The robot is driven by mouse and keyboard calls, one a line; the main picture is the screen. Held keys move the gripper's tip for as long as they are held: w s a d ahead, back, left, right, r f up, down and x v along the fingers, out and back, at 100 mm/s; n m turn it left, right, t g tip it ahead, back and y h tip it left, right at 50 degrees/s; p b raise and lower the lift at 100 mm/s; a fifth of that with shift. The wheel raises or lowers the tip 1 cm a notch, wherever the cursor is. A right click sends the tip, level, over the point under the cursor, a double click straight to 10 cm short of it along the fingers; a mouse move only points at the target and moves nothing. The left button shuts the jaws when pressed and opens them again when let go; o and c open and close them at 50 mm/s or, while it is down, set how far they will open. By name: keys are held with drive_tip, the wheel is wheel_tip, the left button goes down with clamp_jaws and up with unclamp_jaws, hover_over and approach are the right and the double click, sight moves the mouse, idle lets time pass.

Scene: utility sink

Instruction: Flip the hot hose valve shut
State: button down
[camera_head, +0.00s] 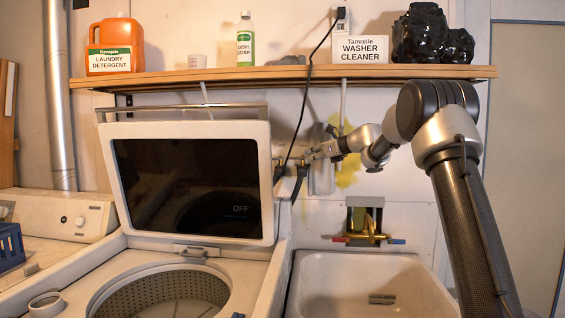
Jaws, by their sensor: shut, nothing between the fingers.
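My gripper (309,156) reaches in from the right at the wall, just right of the raised washer lid. Its fingers are shut with nothing between them. Small brass-coloured valve fittings (303,165) with dark hoses show at the lid's right edge, right by the fingertips. I cannot tell whether the fingers touch them. The lid and gripper partly hide these fittings, and I cannot make out which is the hot hose valve or how its lever stands. A brass sink faucet (368,222) below has a red handle (340,240) and a blue handle (397,241).
The open washer lid (190,180) stands close left of my gripper. A wooden shelf (300,75) with bottles and boxes runs above. A black cord (303,105) hangs from an outlet past the fittings. The sink basin (340,285) below is clear.

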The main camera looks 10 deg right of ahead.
drive_tip(key=shift+w+a, duration=0.1)
drive_tip(key=r+x, duration=0.1)
drive_tip(key=x, duration=1.2)
drive_tip(key=shift+w+a, duration=0.25)
drive_tip(key=shift+w, duration=0.1)
